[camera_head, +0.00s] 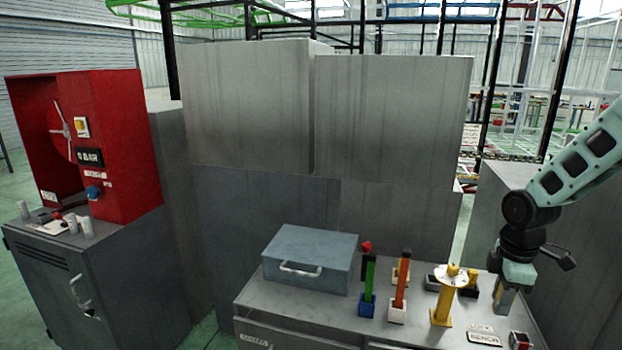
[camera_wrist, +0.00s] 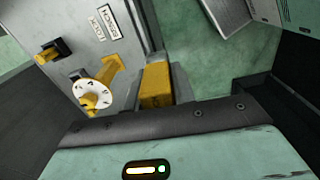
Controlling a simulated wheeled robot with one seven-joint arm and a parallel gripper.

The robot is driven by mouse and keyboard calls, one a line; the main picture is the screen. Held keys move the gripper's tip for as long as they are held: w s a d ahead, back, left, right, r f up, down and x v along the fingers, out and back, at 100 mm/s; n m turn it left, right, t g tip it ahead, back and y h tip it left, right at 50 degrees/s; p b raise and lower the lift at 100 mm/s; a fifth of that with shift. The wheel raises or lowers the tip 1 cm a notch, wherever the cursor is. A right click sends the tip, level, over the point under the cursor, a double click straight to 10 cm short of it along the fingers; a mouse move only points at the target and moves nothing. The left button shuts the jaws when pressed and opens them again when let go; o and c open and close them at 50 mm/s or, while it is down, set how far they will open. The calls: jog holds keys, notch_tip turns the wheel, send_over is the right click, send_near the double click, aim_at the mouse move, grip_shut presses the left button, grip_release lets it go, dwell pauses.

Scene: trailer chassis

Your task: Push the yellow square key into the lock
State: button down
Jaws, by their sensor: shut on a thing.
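My gripper (camera_head: 503,300) points down over the right end of the grey bench. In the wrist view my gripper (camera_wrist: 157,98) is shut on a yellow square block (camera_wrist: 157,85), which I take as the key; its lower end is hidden. In the head view only a sliver of yellow (camera_head: 498,289) shows at the fingers. A small dark block with a yellow piece (camera_wrist: 50,50) is on the bench, also seen in the head view (camera_head: 470,284). I cannot tell whether this is the lock, or whether the key touches anything.
A yellow post with a white disc (camera_head: 442,300) stands close left of my gripper. The bench (camera_head: 405,338) also holds blocks with green (camera_head: 370,272) and orange (camera_head: 402,278) bars, a grey-blue case (camera_head: 310,258), and a dark socket-like box (camera_head: 520,340) at the front right.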

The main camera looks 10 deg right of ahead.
jog(key=a+f+m+b, duration=0.5)
jog(key=a+f+m, duration=0.1)
jog(key=f, duration=0.6)
jog(key=a+f+m+b, duration=0.6)
jog(key=a+f, duration=0.3)
jog(key=f, duration=0.4)
jog(key=shift+a+f, duration=0.2)
jog(key=shift+f, duration=0.05)
